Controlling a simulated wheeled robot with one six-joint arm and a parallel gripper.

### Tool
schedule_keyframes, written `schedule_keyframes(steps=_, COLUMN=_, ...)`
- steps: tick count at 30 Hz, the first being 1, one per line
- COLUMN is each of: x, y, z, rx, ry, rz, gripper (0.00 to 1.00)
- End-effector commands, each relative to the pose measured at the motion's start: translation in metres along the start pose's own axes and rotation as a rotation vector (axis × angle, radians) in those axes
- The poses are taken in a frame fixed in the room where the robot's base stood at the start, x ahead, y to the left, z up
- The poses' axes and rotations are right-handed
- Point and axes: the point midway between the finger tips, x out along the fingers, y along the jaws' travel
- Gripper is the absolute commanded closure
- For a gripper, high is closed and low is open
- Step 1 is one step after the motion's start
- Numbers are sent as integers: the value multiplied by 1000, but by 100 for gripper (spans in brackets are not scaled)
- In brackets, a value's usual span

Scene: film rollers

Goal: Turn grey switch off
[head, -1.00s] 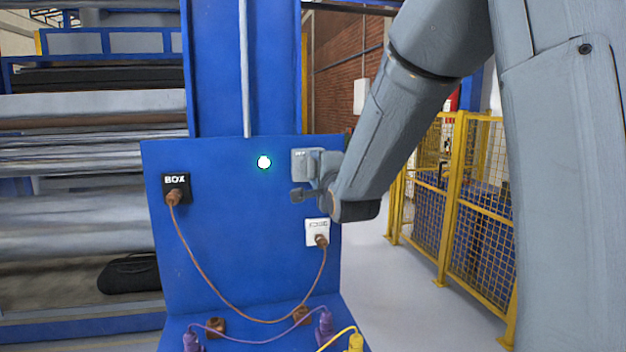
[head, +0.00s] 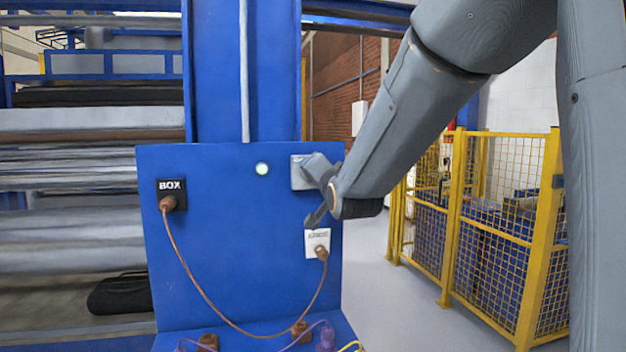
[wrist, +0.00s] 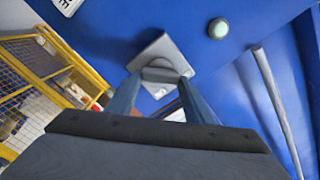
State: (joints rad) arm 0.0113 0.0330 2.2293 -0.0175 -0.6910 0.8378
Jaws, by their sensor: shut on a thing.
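The grey switch is a square grey plate with a round knob, on the upper right of the blue panel (head: 220,240). In the head view its plate (head: 297,173) is partly hidden behind my gripper (head: 314,191). In the wrist view the switch plate (wrist: 145,55) appears tilted, and its knob (wrist: 160,73) sits between my two fingertips (wrist: 159,84). My gripper is shut on the knob and rolled at an angle to the panel. A round lamp (head: 262,169) left of the switch looks pale, with no bright glow; it also shows in the wrist view (wrist: 219,28).
A black BOX socket (head: 171,188) and a white socket (head: 317,243) are joined by a hanging brown cable (head: 205,291). A yellow mesh fence (head: 490,220) stands to the right.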

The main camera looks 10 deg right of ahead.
Motion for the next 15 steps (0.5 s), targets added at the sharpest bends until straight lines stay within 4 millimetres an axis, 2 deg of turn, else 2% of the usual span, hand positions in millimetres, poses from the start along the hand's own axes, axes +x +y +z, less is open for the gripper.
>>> schedule_keyframes(steps=15, x=0, y=0, z=-1, rx=-55, ry=1, rz=2, gripper=75)
